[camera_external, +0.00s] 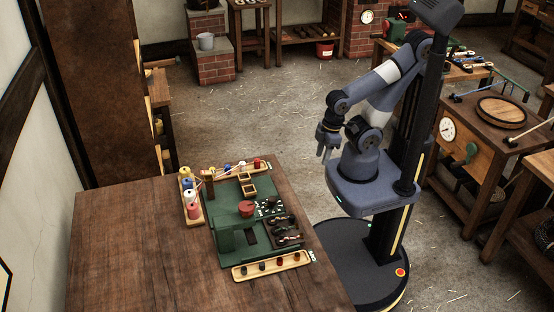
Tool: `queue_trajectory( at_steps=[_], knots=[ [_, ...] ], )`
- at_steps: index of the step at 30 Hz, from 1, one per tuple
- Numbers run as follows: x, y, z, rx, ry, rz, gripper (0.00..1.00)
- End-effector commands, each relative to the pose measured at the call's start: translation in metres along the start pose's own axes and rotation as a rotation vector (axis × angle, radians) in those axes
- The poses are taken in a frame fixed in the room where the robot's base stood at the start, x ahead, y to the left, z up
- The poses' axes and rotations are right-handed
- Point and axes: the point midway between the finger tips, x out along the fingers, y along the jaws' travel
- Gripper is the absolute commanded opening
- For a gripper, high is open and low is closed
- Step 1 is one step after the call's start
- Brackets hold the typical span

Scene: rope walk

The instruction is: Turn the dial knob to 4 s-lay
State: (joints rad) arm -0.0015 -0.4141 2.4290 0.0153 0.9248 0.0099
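A green machine board (232,240) lies on the wooden table (140,240) in front of me. A round red knob-like part (247,208) sits near its middle. I cannot tell whether this is the dial knob, and no s-lay marks are readable. My gripper (324,154) points down in the air beyond the table's right side, well apart from the board. Its fingers look apart, with nothing between them.
A tray of coloured spools (190,196) stands left of the board. A light tray with several dark and red pieces (271,265) lies along its front edge. Small dark tools (285,229) lie at its right. The table's left half is bare.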

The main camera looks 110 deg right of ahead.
Motion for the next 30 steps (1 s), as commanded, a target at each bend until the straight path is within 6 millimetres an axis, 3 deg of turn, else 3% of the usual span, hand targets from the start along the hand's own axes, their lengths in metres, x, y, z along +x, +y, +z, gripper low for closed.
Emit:
queue_trajectory(
  at_steps=[5, 16, 24, 30],
  knots=[
    [-0.003, -0.001, -0.011, 0.043, -0.038, -0.007, 0.50],
    [-0.010, -0.013, -0.107, 0.356, -0.238, -0.053, 0.50],
    [0.011, -0.019, -0.179, 0.584, -0.403, -0.065, 0.50],
    [0.034, -0.021, -0.219, 0.717, -0.507, -0.063, 0.50]
  ],
)
